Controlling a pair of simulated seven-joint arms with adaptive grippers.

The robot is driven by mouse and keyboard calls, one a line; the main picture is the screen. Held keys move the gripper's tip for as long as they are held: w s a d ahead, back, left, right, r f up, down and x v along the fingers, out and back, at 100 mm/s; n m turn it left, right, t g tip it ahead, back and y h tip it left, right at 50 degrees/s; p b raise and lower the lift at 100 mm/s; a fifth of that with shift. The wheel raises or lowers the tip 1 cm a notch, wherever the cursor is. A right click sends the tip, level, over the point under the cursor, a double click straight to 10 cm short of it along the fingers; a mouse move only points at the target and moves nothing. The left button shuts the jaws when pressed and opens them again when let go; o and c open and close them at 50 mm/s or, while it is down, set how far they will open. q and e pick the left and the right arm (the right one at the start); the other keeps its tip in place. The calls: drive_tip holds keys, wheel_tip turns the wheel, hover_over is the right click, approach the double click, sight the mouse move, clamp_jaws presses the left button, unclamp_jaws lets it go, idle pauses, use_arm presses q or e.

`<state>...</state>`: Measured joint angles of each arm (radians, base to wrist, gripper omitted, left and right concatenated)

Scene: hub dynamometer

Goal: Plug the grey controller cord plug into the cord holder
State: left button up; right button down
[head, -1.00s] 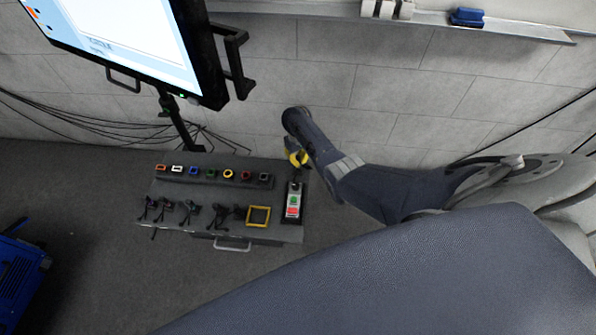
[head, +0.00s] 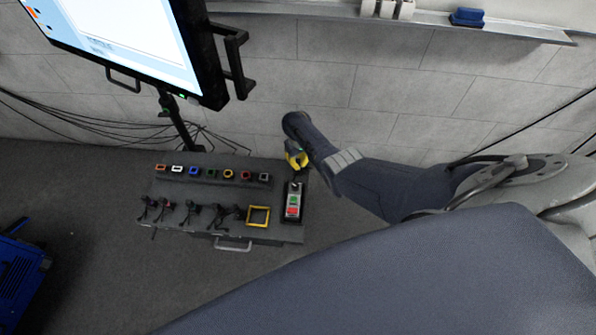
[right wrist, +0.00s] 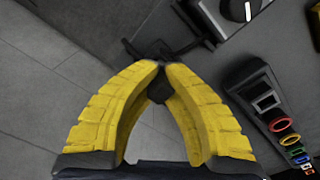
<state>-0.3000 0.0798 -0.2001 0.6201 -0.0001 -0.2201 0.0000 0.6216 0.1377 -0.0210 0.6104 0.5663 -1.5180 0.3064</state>
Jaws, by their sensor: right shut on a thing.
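My right gripper (head: 296,160) is beyond the far right corner of the dark cart top, above the push-button controller (head: 293,202) in the picture. In the right wrist view my yellow fingers (right wrist: 160,66) meet at their tips, shut on a small dark piece (right wrist: 157,88), seemingly the grey controller cord plug. It is mostly hidden, so its shape and colour are unclear. A row of coloured-rim sockets, seemingly the cord holder (head: 215,175), lies along the cart's back; the grey-rimmed socket (head: 264,177) is at its right end, apart from my gripper. My left gripper is out of view.
Several black cord plugs (head: 190,212) and a yellow square frame (head: 258,216) occupy the cart's front. A monitor (head: 130,45) on a stand overhangs its back left. A grey block wall is behind, with loose cables on the floor. Floor right of the cart is clear.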

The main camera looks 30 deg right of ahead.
drive_tip(key=c, duration=1.5)
unclamp_jaws()
drive_tip(key=shift+r, duration=0.15)
drive_tip(key=shift+w+r, duration=0.2)
drive_tip(key=shift+r, duration=5.65)
